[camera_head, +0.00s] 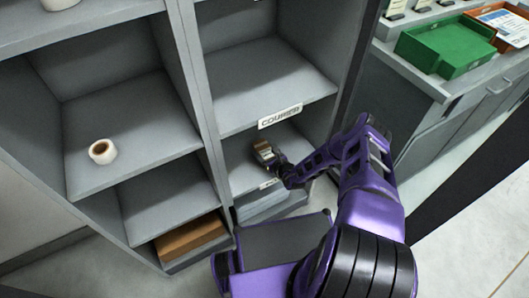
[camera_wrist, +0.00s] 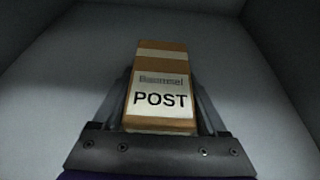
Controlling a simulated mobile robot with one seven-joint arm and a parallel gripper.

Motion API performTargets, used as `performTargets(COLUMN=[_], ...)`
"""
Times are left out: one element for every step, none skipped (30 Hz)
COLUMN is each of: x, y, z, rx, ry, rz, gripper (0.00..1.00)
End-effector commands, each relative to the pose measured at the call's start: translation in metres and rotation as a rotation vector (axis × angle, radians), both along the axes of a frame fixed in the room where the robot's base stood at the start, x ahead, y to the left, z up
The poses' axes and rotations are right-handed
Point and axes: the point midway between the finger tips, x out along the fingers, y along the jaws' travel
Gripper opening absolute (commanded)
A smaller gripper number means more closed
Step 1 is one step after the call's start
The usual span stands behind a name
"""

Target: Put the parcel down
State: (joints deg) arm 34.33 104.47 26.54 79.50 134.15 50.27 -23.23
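The parcel (camera_wrist: 161,77) is a brown box with a white label reading "POST" in the wrist view. It sits between the two fingers of my gripper (camera_wrist: 162,98), which lie along its left and right sides. In the head view the parcel (camera_head: 262,148) is small and partly hidden by my gripper (camera_head: 270,158). My gripper reaches into the compartment (camera_head: 236,173) below the "COURIER" label. Whether the parcel's underside touches the shelf floor cannot be told.
The "COURIER" label (camera_head: 280,116) is on the shelf edge just above my arm. Compartment walls stand on both sides. A green tray (camera_head: 446,46) stands on the counter at right.

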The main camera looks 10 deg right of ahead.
Motion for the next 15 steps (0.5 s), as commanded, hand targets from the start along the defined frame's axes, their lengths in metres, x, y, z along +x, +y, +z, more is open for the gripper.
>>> performTargets(x=[-0.0002,-0.0002,-0.0002,-0.0002,-0.0002,-0.0002,-0.0002,-0.0002,-0.0002,-0.0001,-0.0001,-0.0001,0.0,-0.0013,-0.0062], y=[0.0,0.0001,0.0001,0.0001,0.0001,0.0002,0.0002,0.0002,0.0002,0.0002,0.0001,0.0001,0.0,-0.0004,-0.0021], z=[0.0002,0.0002,0.0002,0.0002,0.0002,0.0003,0.0003,0.0003,0.0003,0.0006,0.0013,0.0032,0.0053,0.0067,0.0079], rx=[0.0,0.0,0.0,0.0,0.0,0.0,0.0,0.0,0.0,0.0,0.0,0.0,0.0,0.0,-0.001], ry=[0.001,0.001,0.001,0.001,0.001,0.001,0.001,0.001,0.001,0.001,0.0,0.0,0.0,0.001,0.002], rz=[0.0,0.0,0.0,0.0,0.0,0.0,0.0,0.0,0.0,0.0,0.0,0.0,0.0,0.0,0.0], gripper=[0.86,0.91,0.98,1.0,1.0,1.0,1.0,1.0,1.0,1.0,1.0,1.0,1.0,1.0,1.0])
